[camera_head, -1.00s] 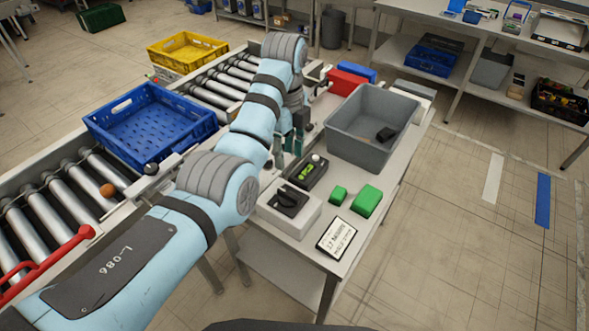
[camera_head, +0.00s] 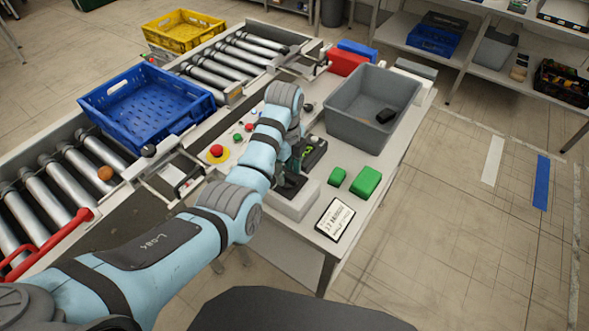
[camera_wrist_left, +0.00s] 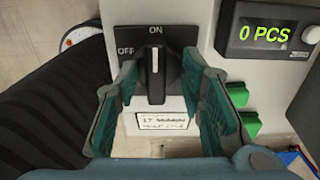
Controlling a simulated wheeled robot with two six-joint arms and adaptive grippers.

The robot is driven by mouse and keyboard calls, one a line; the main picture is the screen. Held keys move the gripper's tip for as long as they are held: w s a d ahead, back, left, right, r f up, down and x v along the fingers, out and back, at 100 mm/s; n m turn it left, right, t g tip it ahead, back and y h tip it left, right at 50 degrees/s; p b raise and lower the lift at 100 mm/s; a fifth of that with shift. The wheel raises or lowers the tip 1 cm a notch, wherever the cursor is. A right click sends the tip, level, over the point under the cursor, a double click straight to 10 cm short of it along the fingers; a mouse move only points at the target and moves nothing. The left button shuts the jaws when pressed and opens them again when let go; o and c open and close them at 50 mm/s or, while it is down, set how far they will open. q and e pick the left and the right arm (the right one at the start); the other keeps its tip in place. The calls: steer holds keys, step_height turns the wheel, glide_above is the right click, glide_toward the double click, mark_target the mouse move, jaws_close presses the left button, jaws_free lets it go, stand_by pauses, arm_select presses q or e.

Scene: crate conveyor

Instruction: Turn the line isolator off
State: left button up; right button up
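The line isolator (camera_wrist_left: 174,38) is a black rotary switch on a pale box. It is marked ON at the top and OFF at the left. Its black handle (camera_wrist_left: 155,75) stands upright with the white mark toward ON. In the head view the isolator (camera_head: 291,188) is partly hidden by my left arm. My left gripper (camera_wrist_left: 158,85) is open, its green-padded fingers on either side of the handle, with gaps visible. Contact is not visible. It also shows in the head view over the isolator (camera_head: 292,166). My right gripper is in neither view.
A display (camera_wrist_left: 267,32) reading 0 PCS is beside the isolator. Green blocks (camera_head: 366,181), a label card (camera_head: 335,219) and a grey bin (camera_head: 373,112) are on the table. A red button (camera_head: 216,151) is left of my arm. A blue crate (camera_head: 150,112) is on the rollers.

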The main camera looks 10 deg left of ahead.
arm_select(q)
steer(key=shift+s+d+r, duration=0.1)
steer(key=shift+s+r, duration=0.05)
steer(key=shift+s, duration=0.2)
steer(key=shift+c, duration=0.3)
steer(key=c, duration=0.3)
steer(key=shift+w, duration=0.1)
jaws_close()
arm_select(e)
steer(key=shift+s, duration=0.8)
